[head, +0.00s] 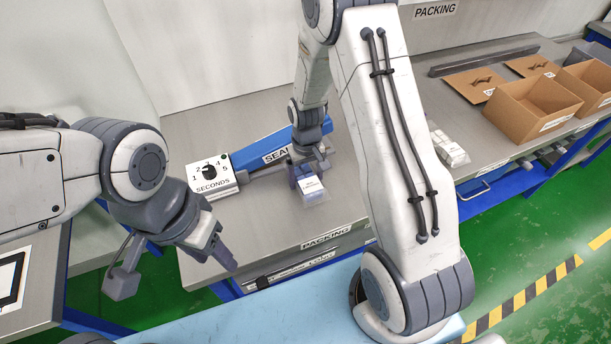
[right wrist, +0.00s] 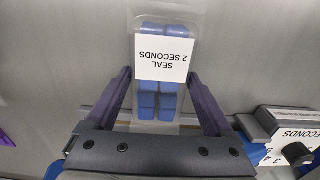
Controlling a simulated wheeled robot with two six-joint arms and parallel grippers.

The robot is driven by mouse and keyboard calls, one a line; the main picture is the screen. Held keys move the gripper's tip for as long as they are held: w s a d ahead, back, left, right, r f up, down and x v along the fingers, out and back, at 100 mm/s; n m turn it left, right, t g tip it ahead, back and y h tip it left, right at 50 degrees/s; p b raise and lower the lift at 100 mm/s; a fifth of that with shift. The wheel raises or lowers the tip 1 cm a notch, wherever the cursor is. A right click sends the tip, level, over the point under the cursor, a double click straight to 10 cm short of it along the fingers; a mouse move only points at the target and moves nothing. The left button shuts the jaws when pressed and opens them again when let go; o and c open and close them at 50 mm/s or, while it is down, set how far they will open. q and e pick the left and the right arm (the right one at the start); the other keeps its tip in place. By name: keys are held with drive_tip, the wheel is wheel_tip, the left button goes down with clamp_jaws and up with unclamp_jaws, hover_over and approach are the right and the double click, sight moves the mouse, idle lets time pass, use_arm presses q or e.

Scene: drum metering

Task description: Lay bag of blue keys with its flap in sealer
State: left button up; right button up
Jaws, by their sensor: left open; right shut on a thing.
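The clear bag of blue keys (head: 312,189) with a white label is in my right gripper (head: 305,172), over the bench in front of the sealer. In the right wrist view the bag (right wrist: 158,102) lies between the two fingers of that gripper (right wrist: 159,90); its label reads "SEAL 2 SECONDS". The blue sealer (head: 265,146) stands on the bench, partly hidden by my right arm. Whether the flap is inside the sealer cannot be told. The sealer's seconds dial (head: 209,172) is at its left end. My left gripper (head: 224,256) is open and empty, off the bench's front left corner.
Another bag with white pieces (head: 448,149) lies on the bench right of my right arm. Open cardboard boxes (head: 535,106) stand further right. The bench top (head: 245,217) is bare in front of the dial.

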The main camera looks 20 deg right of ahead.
sight(306, 177)
drive_tip(key=shift+f, duration=0.15)
drive_tip(key=o, duration=1.3)
wheel_tip(306, 177, up, 12)
drive_tip(key=b, duration=0.2)
drive_tip(key=s+a+r+n, duration=0.4)
drive_tip(key=s+a+r, duration=0.2)
drive_tip(key=s+a, duration=0.5)
drive_tip(key=s+a+r+n+y, duration=0.1)
drive_tip(key=s+a+n, duration=0.2)
drive_tip(key=s, duration=0.9)
drive_tip(key=shift+s+a+r, duration=0.15)
drive_tip(key=shift+s+r, duration=0.15)
drive_tip(key=shift+s, duration=0.1)
